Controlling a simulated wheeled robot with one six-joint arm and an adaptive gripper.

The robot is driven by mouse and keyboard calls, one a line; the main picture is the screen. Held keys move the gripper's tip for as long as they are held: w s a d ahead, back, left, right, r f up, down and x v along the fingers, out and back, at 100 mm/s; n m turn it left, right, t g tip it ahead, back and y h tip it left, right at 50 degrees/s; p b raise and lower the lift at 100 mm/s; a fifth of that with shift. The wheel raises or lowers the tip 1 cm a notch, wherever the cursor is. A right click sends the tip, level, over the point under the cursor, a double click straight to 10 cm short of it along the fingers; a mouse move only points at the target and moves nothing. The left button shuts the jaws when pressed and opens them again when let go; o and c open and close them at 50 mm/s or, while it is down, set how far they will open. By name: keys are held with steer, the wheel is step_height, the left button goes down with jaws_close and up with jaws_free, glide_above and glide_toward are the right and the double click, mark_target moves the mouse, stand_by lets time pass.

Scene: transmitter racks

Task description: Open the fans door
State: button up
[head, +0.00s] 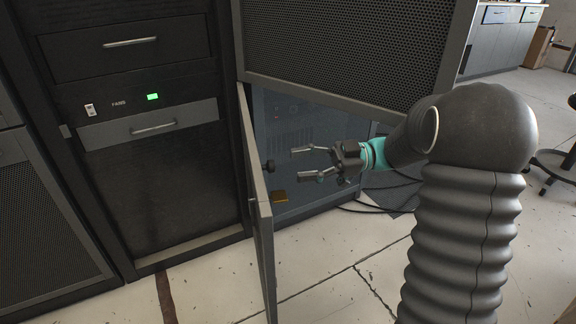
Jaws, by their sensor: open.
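A low grey door (265,255) below the mesh panel stands swung out from the rack and is seen nearly edge-on. Its opening shows a blue-grey cabinet interior (290,120). A small dark knob (268,166) shows just right of the door. My gripper (313,163) is open and empty, its two fingers pointing left toward the door from the right. A gap shows between the fingertips and the door. The word FANS is printed on the rack left of the door, beside a white switch (90,110) and a green light (153,97).
A large mesh panel (350,45) is above the opening, close to my arm. Drawers with bar handles (153,128) are on the left rack. A yellowish block (279,197) lies low in the opening. Black cables (385,208) and a stool (556,165) are at right. Tiled floor is clear in front.

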steer(key=shift+w+d, duration=0.1)
steer(key=shift+d, duration=0.6)
